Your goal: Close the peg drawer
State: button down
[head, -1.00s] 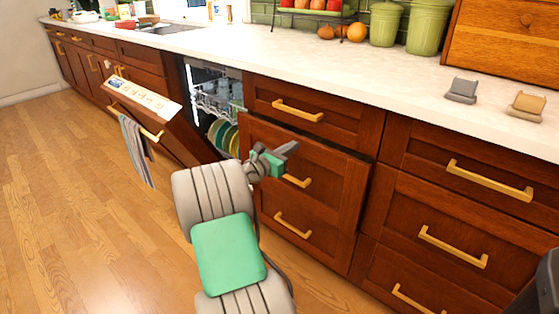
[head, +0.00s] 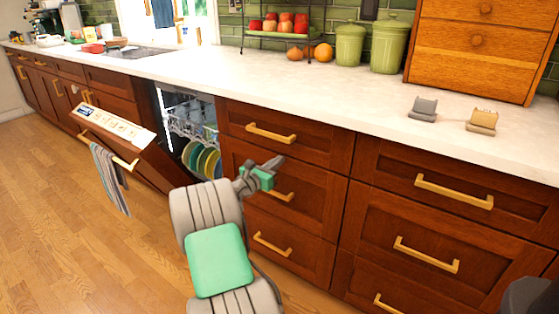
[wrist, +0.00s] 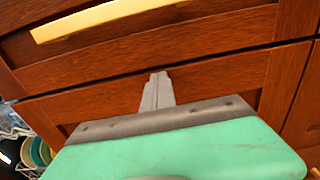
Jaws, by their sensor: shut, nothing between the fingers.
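The peg drawer appears to be the lower wooden front (head: 310,188) in the middle stack, below the top drawer (head: 325,142). Its face looks about flush with the cabinet; a small remaining gap cannot be ruled out. My gripper (head: 275,164) is shut and empty, in front of this face near its upper edge, partly covering a brass handle (head: 284,197). In the wrist view the closed fingertips (wrist: 158,82) point at the wooden face (wrist: 215,82), just below a dark seam. I cannot tell whether they touch it.
The dishwasher door (head: 115,128) hangs partly open at left, with a striped towel (head: 108,178) on it. Racks of dishes (head: 200,155) show inside. The counter (head: 300,85) holds canisters, fruit and two small holders. The wood floor at left is clear.

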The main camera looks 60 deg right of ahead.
jog(key=shift+w+d+r, duration=0.2)
jog(key=shift+r, duration=0.2)
jog(key=a+p, duration=0.5)
jog(key=a, duration=0.9)
jog(key=w+a+r+m+t+y+p, duration=0.2)
jog(key=w+a+r+m+y+p, duration=0.1)
jog(key=a+r+m+y+p, duration=0.4)
jog(key=w+a+r+m+t+y+p, duration=0.2)
jog(key=w+a+r+m+p, duration=0.15)
jog(key=a+r+p, duration=0.45)
jog(key=s+a+r+m+y+p, duration=0.2)
jog(key=s+a+r+y+p, duration=0.1)
jog(key=a, duration=0.7)
jog(key=s+a+r+m+y+p, duration=0.2)
jog(key=a+p, duration=0.4)
jog(key=a, duration=0.4)
jog(key=s+a+r+m+y+p, duration=0.2)
jog(key=s+a+r+y+p, duration=0.2)
jog(key=a, duration=0.6)
notch_tip(320, 180, up, 2)
jog(key=shift+s+a+r+t, duration=0.1)
jog(key=shift+s+a+t, duration=0.15)
jog(key=shift+s+t, duration=0.25)
jog(key=shift+s+m, duration=0.1)
jog(key=shift+m, duration=0.15)
